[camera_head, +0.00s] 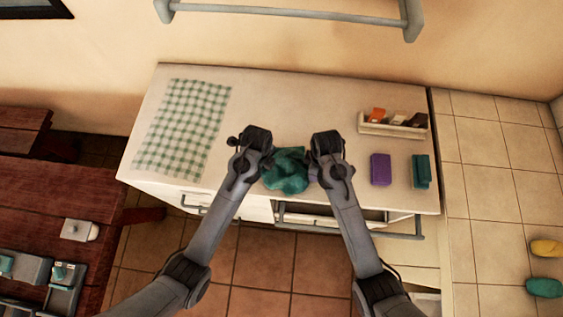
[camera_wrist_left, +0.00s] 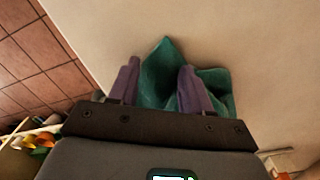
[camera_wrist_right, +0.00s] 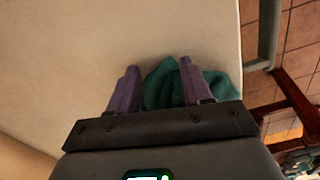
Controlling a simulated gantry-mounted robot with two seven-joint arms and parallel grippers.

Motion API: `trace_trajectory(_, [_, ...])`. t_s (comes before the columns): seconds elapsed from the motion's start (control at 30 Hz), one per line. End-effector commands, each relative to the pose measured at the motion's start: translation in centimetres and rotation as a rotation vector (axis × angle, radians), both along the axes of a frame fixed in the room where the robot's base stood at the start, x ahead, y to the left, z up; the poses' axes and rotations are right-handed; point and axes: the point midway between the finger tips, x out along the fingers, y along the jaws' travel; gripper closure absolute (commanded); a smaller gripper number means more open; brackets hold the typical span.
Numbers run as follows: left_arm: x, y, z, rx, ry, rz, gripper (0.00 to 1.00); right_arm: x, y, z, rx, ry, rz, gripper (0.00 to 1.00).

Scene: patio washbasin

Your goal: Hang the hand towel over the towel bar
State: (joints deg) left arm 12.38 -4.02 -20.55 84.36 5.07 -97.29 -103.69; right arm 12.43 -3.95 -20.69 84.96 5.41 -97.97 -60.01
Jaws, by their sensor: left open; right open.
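The hand towel is a crumpled teal-green cloth (camera_head: 287,171) lying in a heap near the counter's front edge. A grey towel bar (camera_head: 285,14) is fixed to the wall above the counter, with nothing on it. My left gripper (camera_head: 256,143) is at the towel's left side and my right gripper (camera_head: 327,147) at its right side. In the left wrist view the open purple fingers (camera_wrist_left: 157,66) have the towel (camera_wrist_left: 160,85) between and beyond them. In the right wrist view the fingers (camera_wrist_right: 158,68) are open, with the towel (camera_wrist_right: 162,83) partly between them. Contact cannot be told.
A checked green cloth (camera_head: 187,130) lies flat at the counter's left. A caddy (camera_head: 370,129), a purple block (camera_head: 381,169) and a teal block (camera_head: 421,171) stand at the right. A grey rail (camera_head: 405,236) runs along the counter front. The counter's back middle is clear.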

Motion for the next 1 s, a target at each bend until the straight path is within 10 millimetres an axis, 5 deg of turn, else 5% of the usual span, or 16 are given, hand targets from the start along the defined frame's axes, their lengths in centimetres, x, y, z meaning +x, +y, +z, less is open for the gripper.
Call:
trace_trajectory(0.2, [-0.07,0.04,-0.11,0.001,0.002,0.0,0.52,-0.03,-0.01,-0.34,-0.001,0.001,-0.001,0.52])
trace_trajectory(0.8, [-0.1,0.06,-0.16,0.002,0.003,0.0,0.98,-0.07,-0.06,-0.4,-0.001,0.002,-0.001,0.98])
trace_trajectory(1.0, [-0.1,0.06,-0.17,0.002,0.003,0.0,1.0,-0.08,-0.06,-0.42,-0.001,0.002,-0.001,1.0])
